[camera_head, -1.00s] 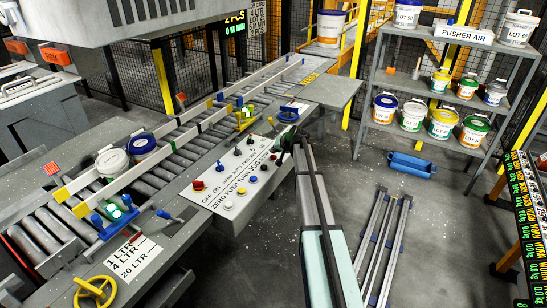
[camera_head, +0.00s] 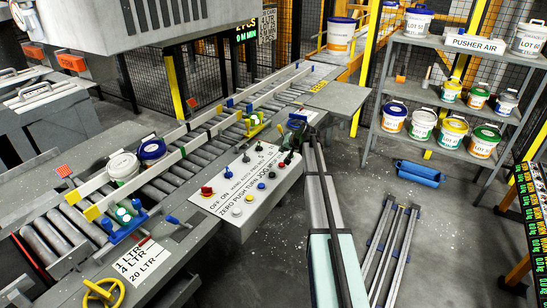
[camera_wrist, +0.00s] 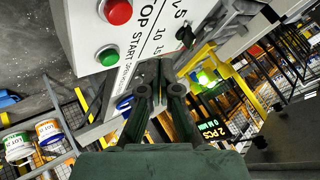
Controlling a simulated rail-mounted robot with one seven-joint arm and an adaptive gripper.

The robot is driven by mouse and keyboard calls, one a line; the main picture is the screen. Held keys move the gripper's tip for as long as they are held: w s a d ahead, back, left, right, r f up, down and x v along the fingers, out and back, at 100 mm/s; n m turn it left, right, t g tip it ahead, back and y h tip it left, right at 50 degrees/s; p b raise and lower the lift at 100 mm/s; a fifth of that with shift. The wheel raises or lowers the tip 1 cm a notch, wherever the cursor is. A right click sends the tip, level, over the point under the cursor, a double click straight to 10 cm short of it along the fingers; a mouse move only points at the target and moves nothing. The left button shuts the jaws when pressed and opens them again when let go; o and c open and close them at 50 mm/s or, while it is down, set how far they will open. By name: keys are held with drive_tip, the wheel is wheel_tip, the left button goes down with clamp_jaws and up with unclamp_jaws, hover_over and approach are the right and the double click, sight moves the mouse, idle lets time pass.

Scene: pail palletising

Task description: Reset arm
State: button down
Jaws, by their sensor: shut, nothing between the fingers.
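My arm reaches from the bottom centre of the head view up to the right end of the control panel (camera_head: 245,180). My gripper (camera_head: 297,122) is small there, near the panel's far right corner. In the wrist view my gripper (camera_wrist: 158,68) shows with its dark green fingers close together and nothing between them. A red button (camera_wrist: 115,11) and a green button (camera_wrist: 108,56) on a white panel lie just left of the fingers in that view. I cannot tell whether the fingers touch the panel.
A roller conveyor (camera_head: 165,185) runs diagonally behind the panel, carrying a white-lidded pail (camera_head: 123,167) and a blue-lidded pail (camera_head: 152,151). A shelf (camera_head: 450,92) with several pails stands right. A blue trough (camera_head: 418,173) and rails (camera_head: 390,245) lie on the floor.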

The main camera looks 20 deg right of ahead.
drive_tip(key=s+d+f+m+t+h+b, duration=0.1)
drive_tip(key=s+d+f+m+b, duration=0.15)
drive_tip(key=d, duration=0.25)
drive_tip(key=s+d+f+m+b, duration=0.1)
drive_tip(key=d+f+m+b, duration=0.1)
drive_tip(key=d+m, duration=0.15)
drive_tip(key=s+a+f+n+g+y+p, duration=0.25)
drive_tip(key=s+a+f+n+g, duration=0.4)
drive_tip(key=s+a+f, duration=2.05)
drive_tip(key=s+a+f+n+g+h+p, duration=0.1)
drive_tip(key=s+a+f+g, duration=0.25)
drive_tip(key=s, duration=0.65)
drive_tip(key=s+a+f+n+g, duration=0.15)
drive_tip(key=s+a+f, duration=0.25)
drive_tip(key=s, duration=0.6)
drive_tip(key=s+a+n+g+h, duration=0.1)
drive_tip(key=s+g, duration=0.1)
drive_tip(key=s, duration=0.9)
drive_tip(key=s+n+g+h+p, duration=0.1)
drive_tip(key=s+n+g, duration=0.1)
drive_tip(key=s, duration=0.9)
drive_tip(key=shift+s+a+r+n+g, duration=0.25)
drive_tip(key=shift+s+a+n+g, duration=0.1)
drive_tip(key=shift+g, duration=0.3)
drive_tip(key=shift+h, duration=0.25)
